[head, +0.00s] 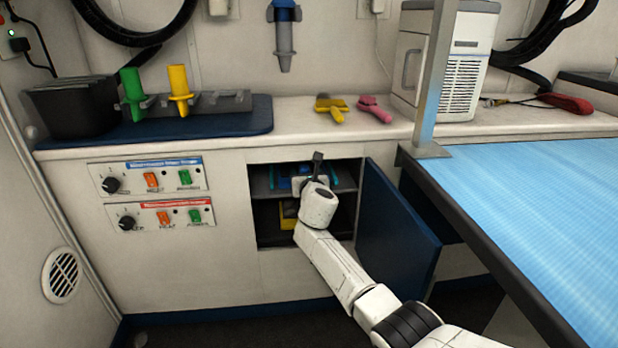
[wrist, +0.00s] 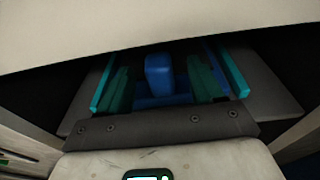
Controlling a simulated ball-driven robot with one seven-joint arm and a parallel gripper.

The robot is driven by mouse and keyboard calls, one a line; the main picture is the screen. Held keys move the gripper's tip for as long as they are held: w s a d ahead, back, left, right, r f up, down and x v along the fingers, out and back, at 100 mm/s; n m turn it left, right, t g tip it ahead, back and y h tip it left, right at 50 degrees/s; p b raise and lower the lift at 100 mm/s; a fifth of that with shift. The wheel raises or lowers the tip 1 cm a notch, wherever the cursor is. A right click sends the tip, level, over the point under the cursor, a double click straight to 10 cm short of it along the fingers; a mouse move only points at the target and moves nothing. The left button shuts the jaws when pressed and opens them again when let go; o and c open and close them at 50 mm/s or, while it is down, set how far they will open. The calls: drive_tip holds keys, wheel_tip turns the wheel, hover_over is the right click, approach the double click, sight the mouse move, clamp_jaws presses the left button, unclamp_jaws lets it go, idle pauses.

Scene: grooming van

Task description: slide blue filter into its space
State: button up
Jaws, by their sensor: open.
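The blue filter (wrist: 160,78) has an upright blue handle and lies between two teal side rails (wrist: 105,82) in the wrist view. In the head view the filter (head: 284,183) shows on the upper shelf of the open cabinet, partly behind my arm. How deep it sits between the rails cannot be told. My gripper (wrist: 159,72) is open, with what look like dark green fingers on either side of the handle and a gap to each side. In the head view its fingers are hidden inside the cabinet opening.
The dark blue cabinet door (head: 397,228) stands open to the right of my arm. A yellow item (head: 289,214) is on the lower shelf. A blue-topped table (head: 530,200) is at right. Two control panels (head: 148,177) are left of the opening.

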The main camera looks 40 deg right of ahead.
drive_tip(key=p+v, duration=0.5)
drive_tip(key=v, duration=0.3)
drive_tip(key=shift+s+a, duration=0.2)
drive_tip(key=shift+s, duration=0.05)
drive_tip(key=s+a+f+m+g+y, duration=0.1)
drive_tip(key=s+a+f+m+g, duration=0.1)
drive_tip(key=s+a+f+m, duration=0.35)
drive_tip(key=s+a+f+m+g+y, duration=0.1)
drive_tip(key=s+a+f+m+g, duration=0.2)
drive_tip(key=s+m, duration=0.45)
drive_tip(key=s+a+f+m+g+y, duration=0.1)
drive_tip(key=s+a+f+m+g, duration=0.1)
drive_tip(key=s+f+m, duration=0.4)
drive_tip(key=s+a+f+m+g+y, duration=0.1)
drive_tip(key=s+a+m+g+y, duration=0.35)
drive_tip(key=s, duration=0.85)
drive_tip(key=s+a+f+m+g+y, duration=0.1)
drive_tip(key=s+a+m, duration=0.55)
drive_tip(key=s, duration=0.65)
wheel_tip(320, 180, up, 29)
drive_tip(key=p, duration=2.9)
drive_tip(key=shift+d, duration=0.25)
drive_tip(key=shift+o, duration=0.3)
drive_tip(key=shift+s+f, duration=0.1)
